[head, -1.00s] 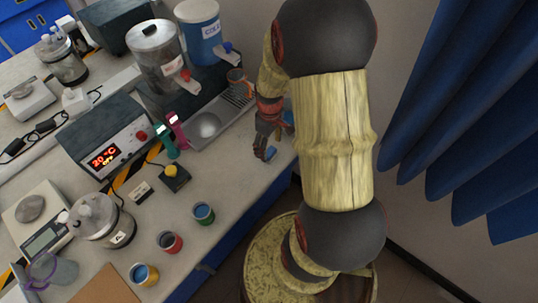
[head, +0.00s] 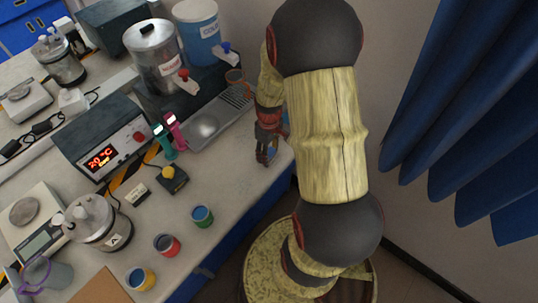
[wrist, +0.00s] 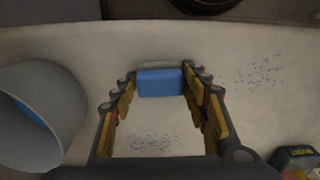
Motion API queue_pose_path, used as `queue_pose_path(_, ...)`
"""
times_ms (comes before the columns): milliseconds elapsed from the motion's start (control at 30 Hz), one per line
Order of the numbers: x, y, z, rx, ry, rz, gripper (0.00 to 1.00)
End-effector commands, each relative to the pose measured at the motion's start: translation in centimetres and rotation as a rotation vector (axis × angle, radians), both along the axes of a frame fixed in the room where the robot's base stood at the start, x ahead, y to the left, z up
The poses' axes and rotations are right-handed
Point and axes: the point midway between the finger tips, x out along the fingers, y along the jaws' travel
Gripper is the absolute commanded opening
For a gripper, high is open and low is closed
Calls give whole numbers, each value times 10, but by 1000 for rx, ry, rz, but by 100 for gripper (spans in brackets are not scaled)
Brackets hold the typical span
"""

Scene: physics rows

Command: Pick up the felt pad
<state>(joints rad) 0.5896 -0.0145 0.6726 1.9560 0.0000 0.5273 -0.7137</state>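The felt pad (wrist: 160,83) is a small blue block. In the wrist view it sits between the two fingertips of my gripper (wrist: 160,78), with a fingertip close against each side. I cannot tell whether the fingers press on it. In the head view, my gripper (head: 267,155) points down at the bench near its right edge. The pad is mostly hidden behind the fingers there. The pad appears low at the bench surface, and no clear gap under it shows.
The bench (head: 228,178) ends just right of my gripper. A blue curtain (head: 450,110) hangs at right.

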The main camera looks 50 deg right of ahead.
Motion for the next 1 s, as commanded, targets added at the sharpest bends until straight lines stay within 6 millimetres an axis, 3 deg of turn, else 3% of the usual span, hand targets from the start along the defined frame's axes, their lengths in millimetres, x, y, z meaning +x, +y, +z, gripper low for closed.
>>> queue_pose_path(333,0,0,0,0,0,0,24)
queue_pose_path(667,0,0,4,0,0,0,23)
queue_pose_path(933,0,0,37,-1,-1,0,23)
queue_pose_path(1000,-11,3,49,-1,-1,-2,23)
